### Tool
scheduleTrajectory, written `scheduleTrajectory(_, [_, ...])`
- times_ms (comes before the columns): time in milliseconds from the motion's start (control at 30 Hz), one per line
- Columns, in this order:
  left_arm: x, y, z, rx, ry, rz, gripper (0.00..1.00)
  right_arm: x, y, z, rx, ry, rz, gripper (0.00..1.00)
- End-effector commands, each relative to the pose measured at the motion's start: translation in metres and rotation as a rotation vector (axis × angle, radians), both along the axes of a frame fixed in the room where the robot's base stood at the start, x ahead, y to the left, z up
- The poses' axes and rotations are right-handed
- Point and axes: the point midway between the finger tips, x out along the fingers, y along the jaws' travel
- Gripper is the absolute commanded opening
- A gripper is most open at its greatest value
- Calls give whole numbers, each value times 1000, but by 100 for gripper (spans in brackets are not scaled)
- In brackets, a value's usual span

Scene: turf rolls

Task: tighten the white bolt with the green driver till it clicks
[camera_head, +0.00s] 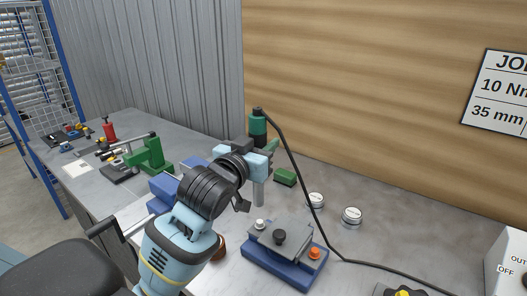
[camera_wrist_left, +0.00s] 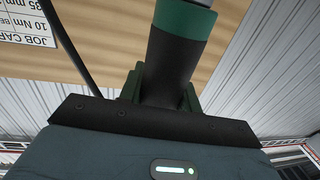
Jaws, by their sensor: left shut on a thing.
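The green driver (camera_head: 258,127) is upright in my left gripper (camera_head: 262,157), with a black cable from its top and a grey shaft pointing down. In the left wrist view the driver (camera_wrist_left: 178,55) shows as a dark body with a green band, and the left gripper (camera_wrist_left: 158,112) is shut on it. The white bolt (camera_head: 260,224) sits on the grey plate of a blue fixture (camera_head: 285,267), just below the shaft's tip in the picture. The tip looks apart from the bolt; exact alignment is unclear. My right gripper is not in view.
On the fixture are a black knob (camera_head: 279,237) and an orange bolt (camera_head: 314,253). Two round silver tins (camera_head: 352,215) and a green block (camera_head: 286,177) stand behind. The cable runs across the bench right. A green stand (camera_head: 152,156) is at left.

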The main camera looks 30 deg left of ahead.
Motion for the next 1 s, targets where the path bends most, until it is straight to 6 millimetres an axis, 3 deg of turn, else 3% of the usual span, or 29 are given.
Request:
scheduleTrajectory(467, [0, 1, 2, 0, -4, -2, 6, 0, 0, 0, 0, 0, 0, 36])
scheduleTrajectory(1000, [0, 1, -31, 0, -3, -2, 6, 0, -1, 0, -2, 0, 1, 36])
